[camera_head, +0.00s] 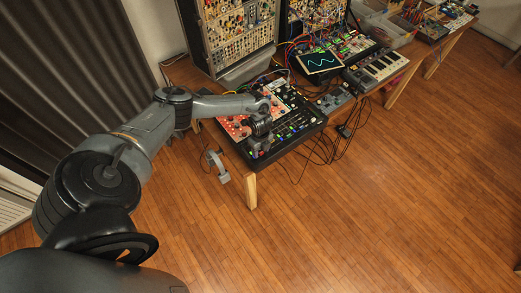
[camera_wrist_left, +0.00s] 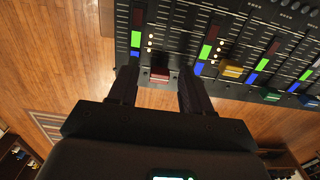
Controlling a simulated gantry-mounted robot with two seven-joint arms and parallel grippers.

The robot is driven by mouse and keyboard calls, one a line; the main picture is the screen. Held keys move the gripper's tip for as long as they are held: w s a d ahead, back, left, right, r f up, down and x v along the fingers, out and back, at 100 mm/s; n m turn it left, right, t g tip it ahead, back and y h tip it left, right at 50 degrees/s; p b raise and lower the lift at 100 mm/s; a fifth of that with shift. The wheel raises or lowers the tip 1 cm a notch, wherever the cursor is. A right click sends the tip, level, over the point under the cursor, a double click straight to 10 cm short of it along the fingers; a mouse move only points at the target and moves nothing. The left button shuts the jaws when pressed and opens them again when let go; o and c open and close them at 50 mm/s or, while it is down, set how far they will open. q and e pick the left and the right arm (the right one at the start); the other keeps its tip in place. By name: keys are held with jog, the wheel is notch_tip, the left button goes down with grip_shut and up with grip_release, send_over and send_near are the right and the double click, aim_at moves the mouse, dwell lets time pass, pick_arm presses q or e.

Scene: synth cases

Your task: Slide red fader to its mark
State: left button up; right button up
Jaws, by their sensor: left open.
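The red fader cap (camera_wrist_left: 159,75) sits near the edge of the black mixer panel (camera_wrist_left: 175,30) in the left wrist view. My left gripper (camera_wrist_left: 157,78) is open, with one finger on each side of the red cap. I cannot tell whether either finger touches it. Green, red and blue strips line the fader tracks; I cannot tell which one is the red fader's mark. My right gripper is not in view.
A yellow fader cap (camera_wrist_left: 231,71) and a green one (camera_wrist_left: 270,95) stand to the right of the red one. Loose cables (camera_head: 325,148) hang by the mixer's right side. The wooden floor in front is clear.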

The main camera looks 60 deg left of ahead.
pick_arm(q)
jog(key=shift+c, duration=0.3)
grip_shut()
jog(key=a, duration=0.1)
jog(key=a+b, duration=0.1)
jog(key=a, duration=0.1)
jog(key=a+b, duration=0.1)
jog(key=shift+s+a+f, duration=0.1)
jog(key=shift+s+a, duration=0.2)
jog(key=shift+a, duration=0.3)
jog(key=shift+d, duration=0.1)
jog(key=shift+o, duration=0.3)
grip_release()
jog(key=shift+r, duration=0.3)
